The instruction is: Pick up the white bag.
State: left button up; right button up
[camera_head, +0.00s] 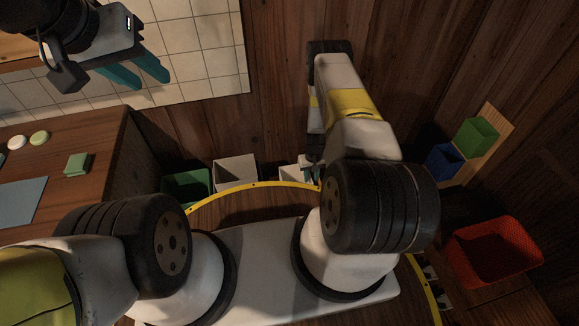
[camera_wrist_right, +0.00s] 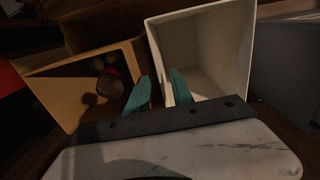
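I see no clear soft white bag. A white open-topped container (camera_wrist_right: 205,48), boxy in shape, stands in front of my right gripper (camera_wrist_right: 160,90) in the right wrist view. Its left wall edge appears between the two teal fingers, which are apart; I cannot tell whether they touch it. In the head view a white container (camera_head: 237,172) stands by the wall, and another white shape (camera_head: 292,176) is partly hidden by my right arm. My right gripper is mostly hidden there. My left gripper (camera_head: 153,82) is open and empty, raised at the upper left.
A green bin (camera_head: 186,186) stands left of the white container. A wooden table (camera_head: 105,150) is at the left. A red basket (camera_head: 497,248), a blue box (camera_head: 443,160) and a green box (camera_head: 477,136) are at the right. The wrist view shows a tan container (camera_wrist_right: 62,88) with dark contents.

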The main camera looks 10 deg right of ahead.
aim_at(310, 181)
jog(key=shift+a+f, duration=0.1)
jog(key=shift+f, duration=1.85)
grip_shut()
